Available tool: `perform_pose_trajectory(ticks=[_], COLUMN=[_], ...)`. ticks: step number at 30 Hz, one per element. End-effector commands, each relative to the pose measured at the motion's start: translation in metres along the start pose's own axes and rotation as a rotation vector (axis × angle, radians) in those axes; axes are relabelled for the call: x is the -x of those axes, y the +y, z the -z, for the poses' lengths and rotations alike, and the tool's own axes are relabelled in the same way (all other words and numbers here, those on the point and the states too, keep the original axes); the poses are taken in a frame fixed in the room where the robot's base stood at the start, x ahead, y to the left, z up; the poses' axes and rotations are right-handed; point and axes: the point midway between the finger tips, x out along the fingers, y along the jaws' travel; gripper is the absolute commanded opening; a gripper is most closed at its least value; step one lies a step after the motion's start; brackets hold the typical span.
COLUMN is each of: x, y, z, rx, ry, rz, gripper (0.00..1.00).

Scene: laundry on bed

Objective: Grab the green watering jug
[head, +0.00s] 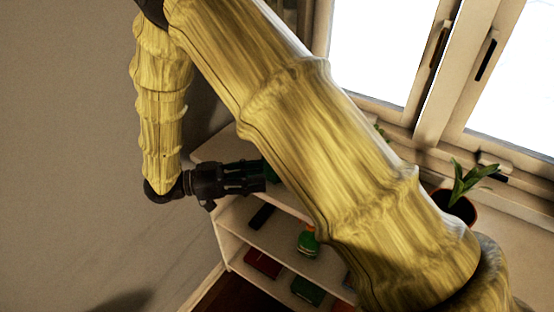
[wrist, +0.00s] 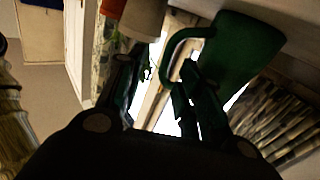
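The green watering jug (wrist: 240,48) fills the upper right of the wrist view, with its curved handle (wrist: 170,50) towards the picture's middle. In the head view only a dark green bit of the jug (head: 271,173) shows beside my gripper; my arm hides the rest. My gripper (head: 264,178) reaches in over the shelf top from the left. In the wrist view my gripper (wrist: 158,66) is open, its fingers spread apart. The handle shows between and beyond the fingertips; I cannot tell whether the right finger touches it.
The shelf unit (head: 232,243) holds a green bottle (head: 308,242), a red item (head: 263,263) and a dark green item (head: 307,291). A potted plant (head: 459,203) stands at the right below the window (head: 380,45). A pale cylinder (wrist: 144,18) is near the left finger.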

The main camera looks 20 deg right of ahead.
Motion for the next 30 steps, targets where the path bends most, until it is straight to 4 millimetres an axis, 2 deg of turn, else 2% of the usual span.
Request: perform_pose_trajectory(ticks=[5, 15, 23, 29, 30], x=[-0.009, -0.049, -0.053, -0.053, -0.053], y=[-0.002, -0.007, -0.007, -0.007, -0.007], z=[0.0, -0.003, -0.004, -0.004, -0.004], rx=[0.001, 0.003, 0.002, 0.002, 0.002], ry=[-0.001, -0.001, -0.002, -0.001, -0.001], rz=[0.0, 0.0, 0.0, 0.0, 0.0], gripper=[0.36, 0.36, 0.36, 0.01, 0.0])
